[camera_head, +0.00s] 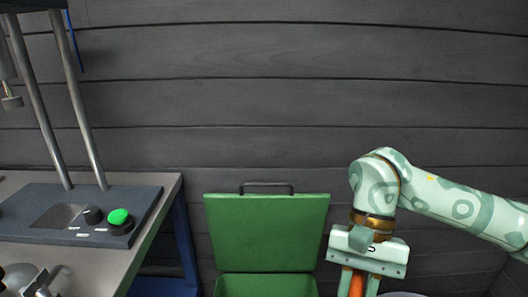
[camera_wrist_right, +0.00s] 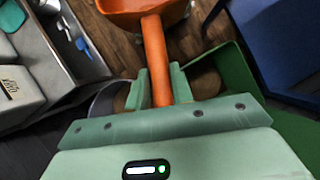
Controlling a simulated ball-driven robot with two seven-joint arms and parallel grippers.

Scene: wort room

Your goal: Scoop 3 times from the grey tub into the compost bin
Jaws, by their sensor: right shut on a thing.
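My right gripper (camera_head: 358,284) is shut on the orange handle of a scoop (camera_head: 357,288), pointing down to the right of the compost bin. In the right wrist view my right gripper (camera_wrist_right: 157,88) clasps the orange handle, and the scoop's bowl (camera_wrist_right: 143,8) is cut by the top edge; its contents cannot be made out. The green compost bin (camera_head: 267,286) stands at the bottom middle with its lid (camera_head: 267,232) up. A green wall of it shows in the right wrist view (camera_wrist_right: 236,75). A pale rim, likely the grey tub (camera_head: 402,294), shows at the bottom right. My left gripper is not in view.
A bench (camera_head: 160,195) on blue legs stands at the left with a dark panel (camera_head: 60,240) bearing a green button (camera_head: 119,216). A grey plank wall closes the back. In the right wrist view a white box (camera_wrist_right: 15,92) lies at the left.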

